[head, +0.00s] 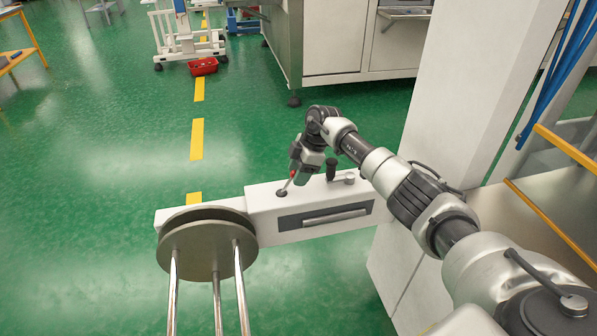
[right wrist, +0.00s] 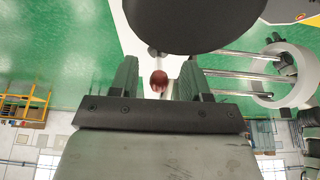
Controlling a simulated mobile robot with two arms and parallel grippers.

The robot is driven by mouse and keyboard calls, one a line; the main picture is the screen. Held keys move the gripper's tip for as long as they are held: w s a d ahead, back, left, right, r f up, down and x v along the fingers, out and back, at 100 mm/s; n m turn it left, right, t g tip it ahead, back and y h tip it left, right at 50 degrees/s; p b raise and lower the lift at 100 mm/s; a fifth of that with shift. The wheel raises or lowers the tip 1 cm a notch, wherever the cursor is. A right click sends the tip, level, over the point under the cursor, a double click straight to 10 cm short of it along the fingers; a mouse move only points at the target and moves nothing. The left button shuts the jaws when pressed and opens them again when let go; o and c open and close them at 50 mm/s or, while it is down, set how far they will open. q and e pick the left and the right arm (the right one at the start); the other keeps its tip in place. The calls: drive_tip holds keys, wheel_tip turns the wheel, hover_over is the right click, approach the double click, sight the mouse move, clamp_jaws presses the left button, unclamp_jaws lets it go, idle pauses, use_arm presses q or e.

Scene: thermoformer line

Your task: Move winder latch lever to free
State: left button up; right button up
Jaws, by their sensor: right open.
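The winder latch lever (head: 287,184) is a thin metal rod with a red ball knob, standing tilted from a dark round base on top of the white winder housing (head: 262,202). My right gripper (head: 297,172) is at the lever's top, pointing down beside the knob. In the right wrist view the red knob (right wrist: 158,79) shows between the two fingers of the open right gripper (right wrist: 159,74), with gaps on both sides. The rod below the knob is mostly hidden there. My left gripper is not in view.
A black upright handle (head: 331,167) and a small metal knob (head: 350,178) stand on the housing right of the lever. A round grey winder disc (head: 200,252) with metal rods is at front left. A white column (head: 475,85) rises at right.

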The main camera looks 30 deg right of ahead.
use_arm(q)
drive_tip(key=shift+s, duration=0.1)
use_arm(e)
drive_tip(key=shift+c, duration=0.5)
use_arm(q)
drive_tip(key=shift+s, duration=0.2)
use_arm(e)
clamp_jaws()
